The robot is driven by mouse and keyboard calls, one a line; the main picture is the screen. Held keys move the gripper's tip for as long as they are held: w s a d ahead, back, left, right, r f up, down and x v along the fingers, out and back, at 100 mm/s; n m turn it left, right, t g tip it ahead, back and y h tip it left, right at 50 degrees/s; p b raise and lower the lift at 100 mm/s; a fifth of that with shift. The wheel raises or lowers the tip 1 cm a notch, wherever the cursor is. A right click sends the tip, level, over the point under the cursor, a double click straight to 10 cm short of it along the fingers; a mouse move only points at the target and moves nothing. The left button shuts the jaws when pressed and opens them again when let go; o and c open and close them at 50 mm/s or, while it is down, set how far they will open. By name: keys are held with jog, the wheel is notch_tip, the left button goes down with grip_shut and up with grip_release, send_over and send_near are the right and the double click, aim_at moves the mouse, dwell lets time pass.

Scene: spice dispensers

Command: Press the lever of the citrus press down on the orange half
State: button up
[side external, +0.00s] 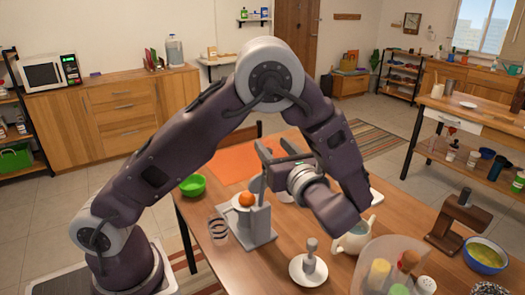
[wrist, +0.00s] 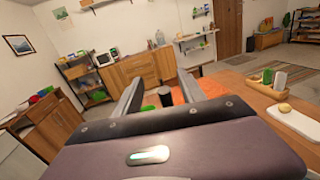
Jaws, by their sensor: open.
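The grey citrus press (side external: 259,222) stands on the wooden table, with its upright column and flat base showing. An orange half (side external: 246,199) sits on its pale dish, left of the column. The lever is hard to make out in the side view, partly hidden by my gripper. My gripper (side external: 262,167) is open just above and right of the press, its fingers pointing left. In the wrist view the two fingers (wrist: 160,90) are spread, with a dark round-ended piece (wrist: 165,97) showing between them; I cannot tell if it is the lever's end.
A green bowl (side external: 192,185) and a glass (side external: 218,230) stand left of the press. A white saucer with a grey tool (side external: 311,258), a pale pitcher (side external: 353,239) and a clear container of shakers (side external: 385,262) are in front and right. An orange mat (side external: 232,160) lies behind.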

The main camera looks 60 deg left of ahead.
jog(key=a+f, duration=0.1)
jog(key=a, duration=0.1)
jog(key=w+a+f, duration=0.1)
jog(key=a+f, duration=0.2)
jog(key=a, duration=0.2)
jog(key=shift+w+f, duration=0.15)
jog(key=shift+f, duration=0.05)
grip_shut()
dwell(1.2)
